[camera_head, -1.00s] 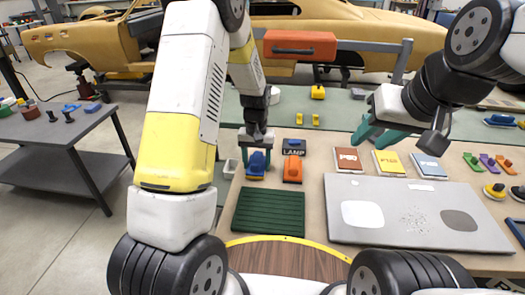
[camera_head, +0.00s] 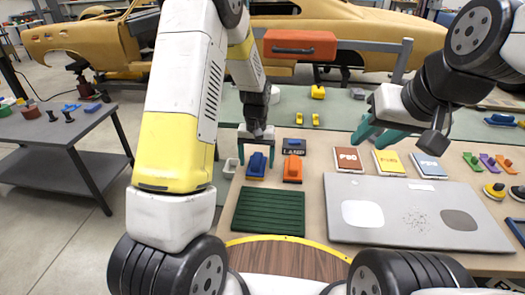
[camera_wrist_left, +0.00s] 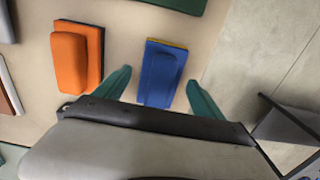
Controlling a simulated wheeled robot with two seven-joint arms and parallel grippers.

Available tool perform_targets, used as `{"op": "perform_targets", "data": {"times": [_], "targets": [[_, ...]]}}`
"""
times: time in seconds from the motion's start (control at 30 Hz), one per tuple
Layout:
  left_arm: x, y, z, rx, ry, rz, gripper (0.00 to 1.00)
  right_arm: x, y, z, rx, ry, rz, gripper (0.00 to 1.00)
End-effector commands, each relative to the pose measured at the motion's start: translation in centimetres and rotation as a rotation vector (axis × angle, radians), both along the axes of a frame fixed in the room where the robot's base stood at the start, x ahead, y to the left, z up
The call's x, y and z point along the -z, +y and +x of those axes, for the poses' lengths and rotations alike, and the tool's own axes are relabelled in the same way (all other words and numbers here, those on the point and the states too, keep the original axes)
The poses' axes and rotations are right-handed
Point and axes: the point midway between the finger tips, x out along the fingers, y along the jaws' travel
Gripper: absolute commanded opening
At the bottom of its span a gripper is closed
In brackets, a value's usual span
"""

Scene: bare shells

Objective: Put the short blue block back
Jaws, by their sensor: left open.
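The blue block (camera_head: 256,166) lies on the workbench, left of an orange block (camera_head: 292,168) and behind a dark green ribbed pad (camera_head: 268,212). My left gripper (camera_head: 256,150) is open above the blue block. In the left wrist view the blue block (camera_wrist_left: 163,70) lies between the lines of the two teal fingers (camera_wrist_left: 162,92), with visible gaps on both sides. The orange block also shows there (camera_wrist_left: 72,58). My right gripper (camera_head: 378,134) hangs above the bench further right, with its teal fingers apart and nothing between them.
Sandpaper packs (camera_head: 348,160) lie to the right, behind a large grey panel (camera_head: 400,225) with patches. A grey cart (camera_head: 60,130) stands further left.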

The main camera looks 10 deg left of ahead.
Motion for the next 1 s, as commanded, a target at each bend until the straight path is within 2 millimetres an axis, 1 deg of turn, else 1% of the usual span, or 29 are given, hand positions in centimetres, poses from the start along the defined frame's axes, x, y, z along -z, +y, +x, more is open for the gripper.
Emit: {"op": "perform_targets", "data": {"times": [0.03, 0.3, 0.43, 0.67, 0.77, 0.83, 0.9, 0.97, 1.0], "targets": [[-1.1, 0.0, 0.1, 0.0, -0.005, -0.001, 0.79, 0.0, 0.0, 0.0, 0.0, 0.0, 0.0, 0.36], [-6.9, 0.0, 0.1, 0.0, -0.006, -0.001, 0.79, 0.0, 0.0, 0.0, 0.0, 0.0, 0.0, 0.36], [-9.0, 0.0, 0.1, 0.001, -0.004, -0.001, 0.79, 0.0, 0.0, 0.0, 0.0, 0.0, 0.0, 0.36], [-11.4, 0.1, -0.4, -0.001, -0.013, -0.009, 0.79, 0.0, 0.0, 0.0, 0.0, 0.0, 0.0, 0.36], [-13.8, 0.5, -1.6, -0.003, -0.049, -0.035, 0.79, 0.0, 0.0, 0.0, 0.0, 0.0, 0.0, 0.36], [-16.2, 0.9, -3.1, -0.003, -0.089, -0.061, 0.79, 0.0, 0.0, 0.0, 0.0, 0.0, 0.0, 0.36], [-18.7, 1.3, -5.1, 0.001, -0.137, -0.09, 0.79, 0.0, 0.0, 0.0, 0.0, 0.0, 0.0, 0.36], [-20.7, 1.6, -7.1, 0.003, -0.179, -0.112, 0.79, 0.0, 0.0, 0.0, 0.0, 0.0, 0.0, 0.36], [-21.8, 1.8, -8.4, 0.008, -0.208, -0.125, 0.79, 0.0, 0.0, 0.0, 0.0, 0.0, 0.0, 0.36]]}}
